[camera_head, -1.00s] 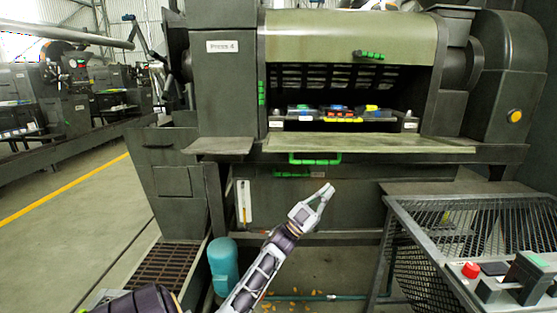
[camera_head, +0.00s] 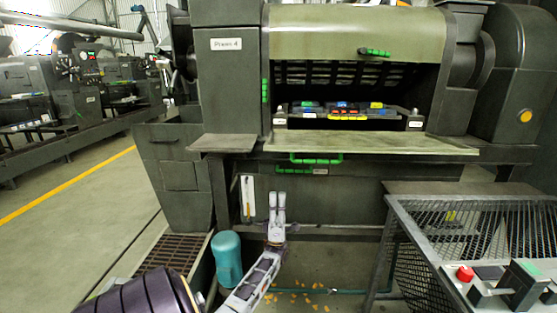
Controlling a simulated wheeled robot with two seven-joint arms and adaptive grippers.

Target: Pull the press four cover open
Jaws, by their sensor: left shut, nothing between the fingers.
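Press 4 (camera_head: 230,95) is a large dark machine with a "Press 4" label. Its upper olive cover (camera_head: 350,35) sits above a dark opening and has a green handle (camera_head: 375,52) near its lower edge. A flat olive ledge (camera_head: 370,144) juts out below the opening, with a green handle (camera_head: 316,160) under its front edge. My left gripper (camera_head: 277,196) is shut and empty, pointing up in front of the lower body, below that handle and apart from it. My right gripper is not in view.
Colored parts (camera_head: 345,110) sit inside the opening. A mesh cage (camera_head: 425,250) and a control panel with a red button (camera_head: 465,273) stand at the lower right. A teal cylinder (camera_head: 227,258) stands at the lower left. Open floor (camera_head: 60,235) lies at the left.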

